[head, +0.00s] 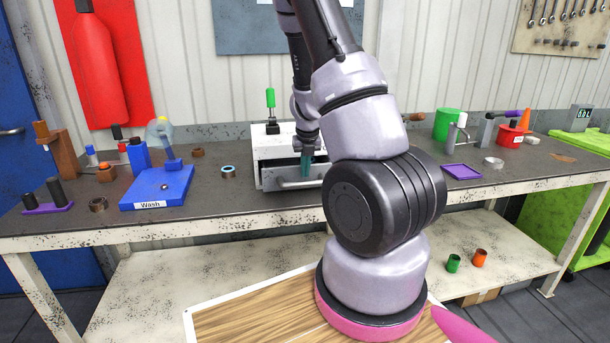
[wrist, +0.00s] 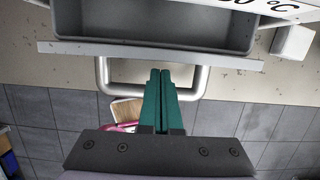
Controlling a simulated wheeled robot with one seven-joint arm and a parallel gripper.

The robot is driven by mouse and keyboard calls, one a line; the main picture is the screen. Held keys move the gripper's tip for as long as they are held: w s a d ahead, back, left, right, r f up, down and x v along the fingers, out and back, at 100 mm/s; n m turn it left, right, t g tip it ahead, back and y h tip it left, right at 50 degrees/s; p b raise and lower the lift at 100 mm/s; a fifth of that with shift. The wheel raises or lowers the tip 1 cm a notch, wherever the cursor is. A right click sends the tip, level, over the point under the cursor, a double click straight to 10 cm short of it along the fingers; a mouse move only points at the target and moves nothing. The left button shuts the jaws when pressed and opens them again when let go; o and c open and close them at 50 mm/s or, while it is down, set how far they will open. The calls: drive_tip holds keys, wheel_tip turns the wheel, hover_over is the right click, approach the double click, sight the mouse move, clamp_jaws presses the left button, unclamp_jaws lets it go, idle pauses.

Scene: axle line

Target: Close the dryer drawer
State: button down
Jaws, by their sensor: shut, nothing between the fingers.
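The dryer (head: 270,146) is a white box at the back middle of the workbench. Its grey drawer (head: 290,183) is pulled out toward me. In the wrist view the empty drawer tray (wrist: 165,25) lies at the top, with its front panel (wrist: 150,50) below it and a silver loop handle (wrist: 199,82) sticking out. My gripper (head: 306,168) has teal fingers, shut and empty. In the wrist view the gripper (wrist: 160,72) crosses over the handle bar, with its tips between bar and front panel. I cannot tell whether they touch. My arm hides the drawer's right side in the head view.
A blue Wash tray (head: 160,190) stands left of the dryer, with a small ring (head: 228,172) between. A purple tray (head: 461,171), a green cup (head: 447,123) and a red container (head: 510,136) stand to the right. The bench's front edge runs below the drawer.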

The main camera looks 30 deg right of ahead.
drive_tip(key=shift+x, duration=1.05)
drive_tip(key=w, duration=0.2)
drive_tip(key=w+d, duration=0.1)
drive_tip(key=w, duration=0.1)
drive_tip(key=shift+w+d+r, duration=0.1)
drive_tip(key=shift+w+d, duration=0.05)
drive_tip(key=shift+w, duration=0.05)
